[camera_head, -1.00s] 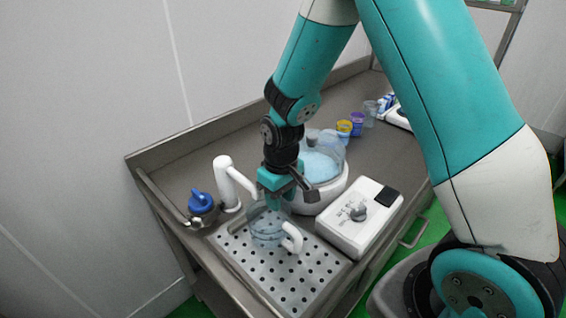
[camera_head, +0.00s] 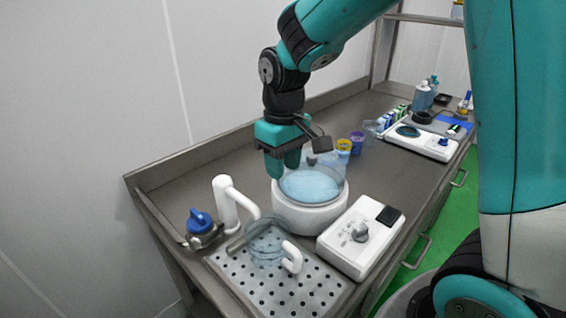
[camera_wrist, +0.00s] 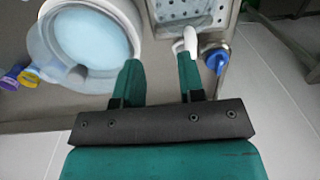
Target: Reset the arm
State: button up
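My gripper (camera_head: 283,165) hangs above the counter, over the back left side of the round white appliance (camera_head: 311,213) with pale blue contents. In the wrist view my gripper (camera_wrist: 158,75) has its two green fingers apart, with nothing held between them. A clear pitcher (camera_head: 264,246) with a white handle stands on the perforated drip tray (camera_head: 300,296), apart from my gripper. The white faucet (camera_head: 226,204) stands behind the tray.
A blue-topped valve (camera_head: 200,221) is at the left. Small yellow (camera_head: 343,147) and purple (camera_head: 356,141) cups stand behind the appliance. Bottles and a white device (camera_head: 425,140) are farther back. Counter (camera_head: 200,172) behind the faucet is clear.

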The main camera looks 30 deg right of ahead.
dwell(0.3)
jog(key=s+a+r+n+y, duration=0.1)
jog(key=s+a, duration=0.3)
jog(key=s, duration=0.5)
jog(key=s+a+r+n+y, duration=0.2)
jog(key=s+a+r+y, duration=0.1)
jog(key=s, duration=0.7)
jog(key=shift+a+r+n, duration=0.3)
jog(key=shift+a+r, duration=0.55)
jog(key=shift+a, duration=0.25)
